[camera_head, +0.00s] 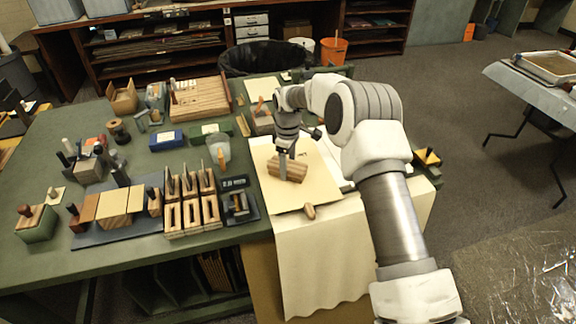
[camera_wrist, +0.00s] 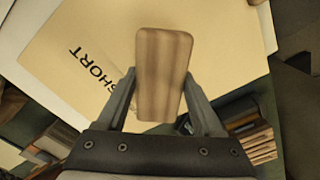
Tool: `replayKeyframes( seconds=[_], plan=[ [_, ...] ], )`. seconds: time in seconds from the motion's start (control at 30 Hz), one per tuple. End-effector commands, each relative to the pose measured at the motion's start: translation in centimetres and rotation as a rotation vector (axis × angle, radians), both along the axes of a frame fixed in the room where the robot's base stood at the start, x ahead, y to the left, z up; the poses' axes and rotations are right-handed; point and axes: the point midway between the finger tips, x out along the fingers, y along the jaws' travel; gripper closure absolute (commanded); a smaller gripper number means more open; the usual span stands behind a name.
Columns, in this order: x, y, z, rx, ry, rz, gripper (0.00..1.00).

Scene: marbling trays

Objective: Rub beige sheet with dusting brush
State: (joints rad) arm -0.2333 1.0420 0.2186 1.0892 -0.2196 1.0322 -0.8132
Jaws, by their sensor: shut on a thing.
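A beige sheet (camera_head: 306,195) lies on the green table near its right front part, over a paler cloth. The sheet also fills the upper part of the wrist view (camera_wrist: 85,35), where the printed word SHORT shows. My gripper (camera_head: 287,160) is shut on a striped wooden block (camera_head: 289,173), which I take to be the dusting brush. In the wrist view the block (camera_wrist: 162,70) sits between the two fingers. The brush is over the sheet; I cannot tell whether it touches. Its bristles are hidden.
A small wooden-handled thing (camera_head: 309,211) lies at the sheet's front edge. Left of the sheet stand a black device (camera_head: 238,205), slotted wooden blocks (camera_head: 190,214) and a whitish cup (camera_head: 218,149). The pale cloth (camera_head: 325,255) hangs over the front edge.

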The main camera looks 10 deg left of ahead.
Motion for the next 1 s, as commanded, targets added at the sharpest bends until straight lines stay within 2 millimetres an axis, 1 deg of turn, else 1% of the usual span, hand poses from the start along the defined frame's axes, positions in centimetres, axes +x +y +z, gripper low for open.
replayKeyframes(
  seconds=[0.3,0.53,0.6,0.87,1.0],
  plan=[
    [0.1,0.0,3.4,0.001,-0.001,0.000,0.76],
    [0.1,0.0,5.6,0.000,-0.002,-0.001,0.76],
    [0.0,0.0,5.9,0.001,-0.001,-0.001,0.76],
    [0.0,0.0,5.9,0.001,-0.001,0.000,0.76],
    [0.0,0.0,6.3,0.001,-0.001,0.000,0.76]
  ],
)
